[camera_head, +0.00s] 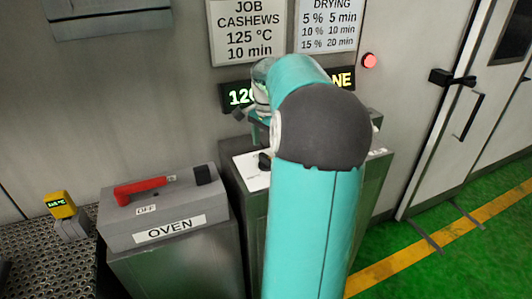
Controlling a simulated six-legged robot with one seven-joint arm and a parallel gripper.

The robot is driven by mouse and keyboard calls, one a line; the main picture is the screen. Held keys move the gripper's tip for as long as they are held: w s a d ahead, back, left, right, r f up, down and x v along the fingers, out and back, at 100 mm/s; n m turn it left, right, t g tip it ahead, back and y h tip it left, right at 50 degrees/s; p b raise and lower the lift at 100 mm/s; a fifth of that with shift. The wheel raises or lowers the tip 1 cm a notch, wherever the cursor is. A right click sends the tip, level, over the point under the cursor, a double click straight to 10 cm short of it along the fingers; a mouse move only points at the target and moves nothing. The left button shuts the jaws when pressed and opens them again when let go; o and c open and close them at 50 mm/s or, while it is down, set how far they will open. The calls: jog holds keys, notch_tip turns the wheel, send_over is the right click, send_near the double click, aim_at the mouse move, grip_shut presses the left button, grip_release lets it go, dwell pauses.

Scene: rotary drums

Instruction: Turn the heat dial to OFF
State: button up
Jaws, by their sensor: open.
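A small black knob (264,161), which looks like the heat dial, sits on a white plate (250,174) on top of a grey cabinet. The plate's lettering is too small to read, so I cannot tell the dial's setting. My teal arm and its dark joint cover much of this cabinet top. My gripper (250,119) is partly hidden behind the arm, above and slightly left of the knob, and appears apart from it. It is open, with nothing seen between its fingers.
An oven box (119,217) with a red lever (141,189) and an OFF label stands at left. A lit display (240,97) begins "12". Signs (247,48) read cashews, 125 °C, 10 min. A red light (369,60) glows. Green floor (480,250) is clear at right.

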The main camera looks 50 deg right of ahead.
jog(key=shift+f, duration=1.85)
jog(key=shift+c, duration=0.3)
jog(key=c, duration=0.9)
